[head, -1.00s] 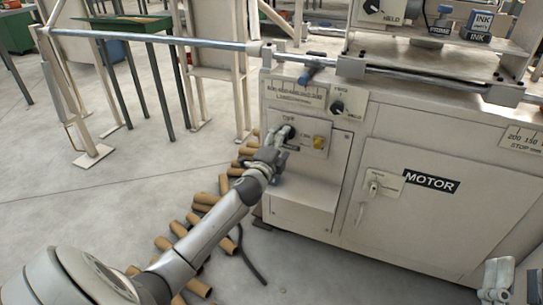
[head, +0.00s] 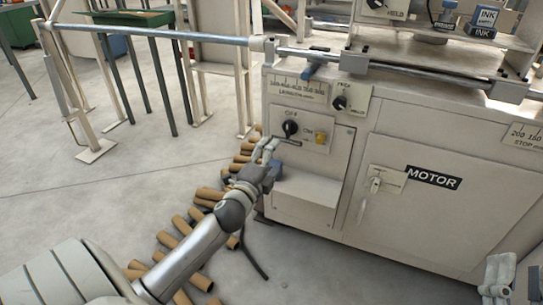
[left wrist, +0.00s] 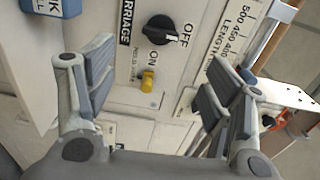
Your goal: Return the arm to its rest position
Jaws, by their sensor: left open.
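My left arm reaches in from the lower left of the head view. Its left gripper (head: 266,150) is open and empty, just below and left of the black rotary knob (head: 290,128) on the machine's front panel. In the left wrist view, the two finger pads of the gripper (left wrist: 160,75) stand wide apart. The knob (left wrist: 168,29) shows clear of both fingers, between OFF and ON labels. A yellow button (left wrist: 148,80) sits beside it. A grey part of what seems my right gripper (head: 497,275) shows at the lower right; its fingers are unclear.
The beige winder cabinet (head: 400,215) with a MOTOR switch (head: 375,185) fills the right. Several brown cardboard tubes (head: 210,193) lie on the floor beneath my left arm. A long metal bar (head: 165,37) crosses the top left. Open floor (head: 60,200) lies at left.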

